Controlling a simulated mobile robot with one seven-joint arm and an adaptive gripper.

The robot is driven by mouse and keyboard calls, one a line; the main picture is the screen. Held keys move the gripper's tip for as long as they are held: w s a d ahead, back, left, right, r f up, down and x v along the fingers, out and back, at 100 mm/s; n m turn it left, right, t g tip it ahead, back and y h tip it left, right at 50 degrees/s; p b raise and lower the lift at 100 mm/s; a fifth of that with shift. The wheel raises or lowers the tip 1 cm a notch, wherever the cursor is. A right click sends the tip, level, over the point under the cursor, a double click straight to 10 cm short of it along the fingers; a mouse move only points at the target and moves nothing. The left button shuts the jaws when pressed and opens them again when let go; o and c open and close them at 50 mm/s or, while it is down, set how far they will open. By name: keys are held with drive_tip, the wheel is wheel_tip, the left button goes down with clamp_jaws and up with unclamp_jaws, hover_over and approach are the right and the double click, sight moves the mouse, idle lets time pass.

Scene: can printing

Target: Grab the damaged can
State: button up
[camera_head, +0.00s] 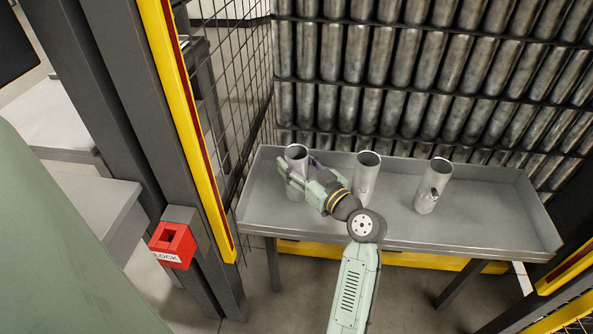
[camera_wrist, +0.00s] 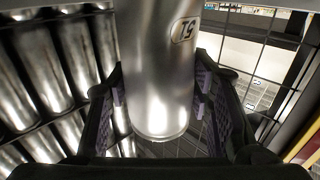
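Three upright metal cans stand in a row on the grey tray table (camera_head: 480,212): a left can (camera_head: 297,158), a middle can (camera_head: 366,178) and a right can (camera_head: 434,185). The right can has a dark patch on its side. In the wrist view this can (camera_wrist: 158,80) fills the space between the fingers and carries a small marking (camera_wrist: 185,30). The purple pads lie close along both sides; whether they press on it is unclear.
A rack of stacked metal cylinders (camera_head: 400,60) rises behind the table. A wire fence (camera_head: 235,70) and yellow-edged post (camera_head: 185,110) stand to the left, with a red lock box (camera_head: 172,258) on the post. The tray between the right can and its right edge is clear.

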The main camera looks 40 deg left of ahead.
drive_tip(key=shift+c, duration=1)
